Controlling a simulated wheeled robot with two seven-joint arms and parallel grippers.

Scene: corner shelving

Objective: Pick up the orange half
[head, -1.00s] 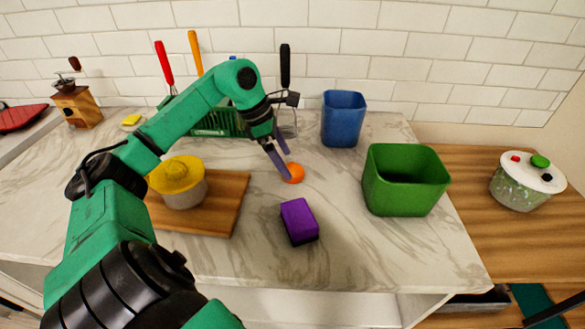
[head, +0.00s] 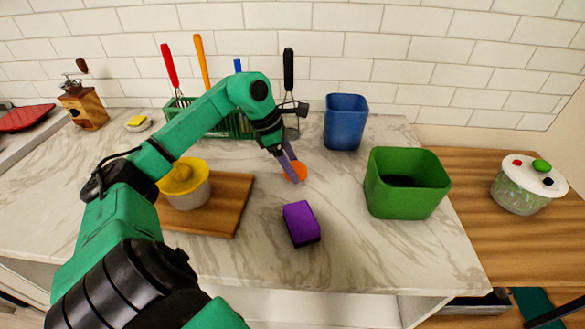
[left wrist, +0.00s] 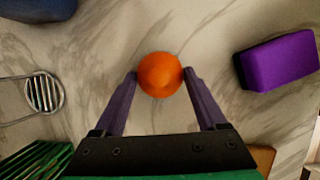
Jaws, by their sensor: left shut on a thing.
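The orange half (head: 296,172) is a small round orange piece at the middle of the marble counter. It also shows in the left wrist view (left wrist: 160,74), with its rounded orange skin towards the camera. My left gripper (head: 289,172) reaches down to it from above. Its two purple fingers stand on either side of the orange half in the left wrist view, with the tips against its sides. The gripper is shut on it. The orange half looks to be at the counter surface; I cannot tell any gap. My right gripper is not in view.
A purple sponge-like block (head: 301,223) lies just in front. A green bin (head: 405,200) and a blue bin (head: 345,122) stand to the right. A yellow-topped juicer (head: 184,184) sits on a wooden board (head: 230,205) at left. A green utensil rack (head: 238,127) stands behind.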

